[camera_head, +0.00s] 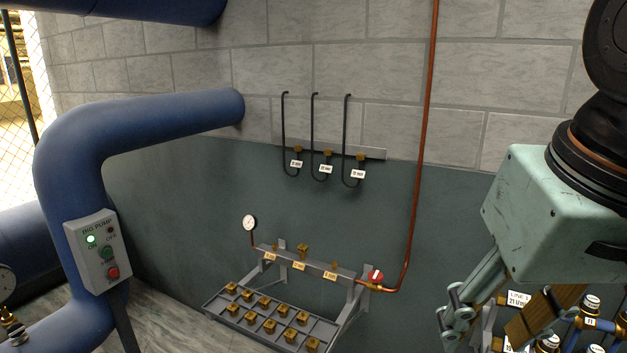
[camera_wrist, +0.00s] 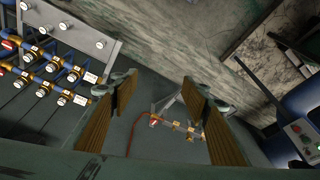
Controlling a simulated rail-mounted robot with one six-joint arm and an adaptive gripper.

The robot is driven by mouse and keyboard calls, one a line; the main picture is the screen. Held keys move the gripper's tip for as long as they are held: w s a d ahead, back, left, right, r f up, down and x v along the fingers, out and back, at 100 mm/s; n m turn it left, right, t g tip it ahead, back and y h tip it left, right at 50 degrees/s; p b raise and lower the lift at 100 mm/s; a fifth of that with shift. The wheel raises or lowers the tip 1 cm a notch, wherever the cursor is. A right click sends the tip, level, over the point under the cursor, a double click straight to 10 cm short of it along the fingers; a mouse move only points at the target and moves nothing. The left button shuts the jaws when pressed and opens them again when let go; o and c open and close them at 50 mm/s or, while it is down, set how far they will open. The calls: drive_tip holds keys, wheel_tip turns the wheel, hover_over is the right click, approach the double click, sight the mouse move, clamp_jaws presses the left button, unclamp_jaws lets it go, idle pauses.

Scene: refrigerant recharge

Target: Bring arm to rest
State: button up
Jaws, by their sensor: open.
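My gripper (camera_head: 470,325) hangs at the right of the head view, below its pale green wrist housing. In the wrist view my gripper (camera_wrist: 155,100) shows two wood-coloured finger pads spread wide apart with nothing between them. It is open and empty. Past the pads, well away from them, the manifold bracket (camera_wrist: 180,125) on the wall shows small and apart from the fingers.
A manifold (camera_head: 310,265) stands above a tray of brass fittings (camera_head: 230,311). Three black hoses (camera_head: 314,130) hang on the wall. A pump control box (camera_head: 97,250) sits on the blue pipe (camera_head: 65,160). A valve panel (camera_wrist: 60,60) is left in the wrist view.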

drive_tip(key=shift+n, duration=0.3)
drive_tip(key=s, duration=0.1)
drive_tip(key=s+f, duration=0.1)
drive_tip(key=s, duration=0.1)
drive_tip(key=s+f, duration=0.1)
drive_tip(key=s, duration=0.1)
drive_tip(key=shift+s+f, duration=0.1)
